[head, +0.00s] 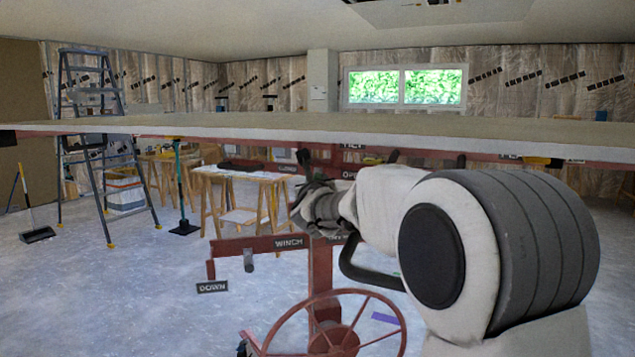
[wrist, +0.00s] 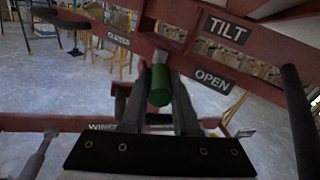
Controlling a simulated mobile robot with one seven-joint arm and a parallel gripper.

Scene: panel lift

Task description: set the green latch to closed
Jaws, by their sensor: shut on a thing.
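The green latch (wrist: 159,90) shows in the wrist view as a short green cylinder between the fingers of my gripper (wrist: 164,82). The fingers are shut on it, one on each side. It sits on the red beam between a CLOSED label (wrist: 118,39) at upper left and an OPEN label (wrist: 212,81) at lower right. The latch's base is partly hidden by the fingers. In the head view my gripper (head: 315,208) is at the red lift frame, below the raised panel (head: 270,126), and the latch cannot be made out there.
The red lift frame has a spoked winch wheel (head: 330,338), a WINCH label (head: 289,242) and a DOWN label (head: 212,287). A TILT label (wrist: 228,31) is near the latch. A stepladder (head: 92,150) and sawhorse table (head: 243,176) stand behind.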

